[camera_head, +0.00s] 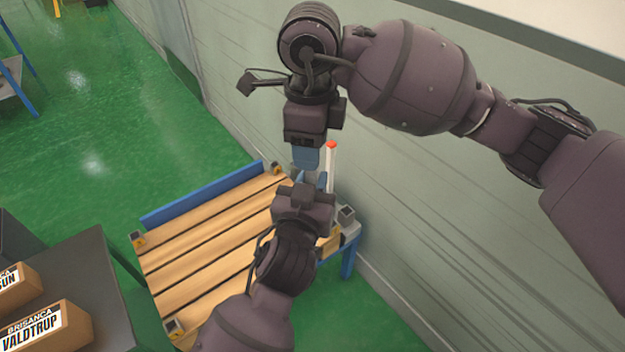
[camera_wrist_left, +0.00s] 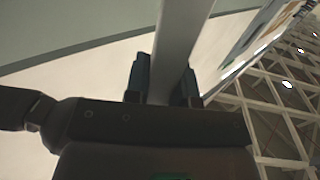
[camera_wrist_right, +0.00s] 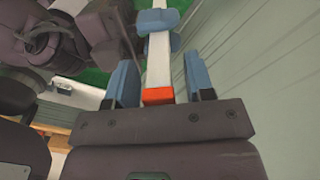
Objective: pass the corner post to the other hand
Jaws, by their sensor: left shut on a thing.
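The corner post is a pale square bar with a red-orange end (camera_head: 331,160). My left gripper (camera_head: 313,181) is shut on it and holds it roughly upright above the slatted frame. In the left wrist view the post (camera_wrist_left: 172,50) runs between the two fingers (camera_wrist_left: 164,84). My right gripper (camera_head: 306,158) is above, pointing down. In the right wrist view its fingers (camera_wrist_right: 161,80) are apart, with the post's red end (camera_wrist_right: 158,95) between them and a gap on each side. The left gripper's blue fingers (camera_wrist_right: 158,22) sit farther along the post.
A slatted wooden frame (camera_head: 205,247) with a blue edge and metal corner sockets (camera_head: 346,214) lies below. A dark surface with labelled cardboard boxes (camera_head: 50,325) stands at lower left. A grey-green wall (camera_head: 450,210) runs close on the right. Open green floor (camera_head: 110,110) lies at upper left.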

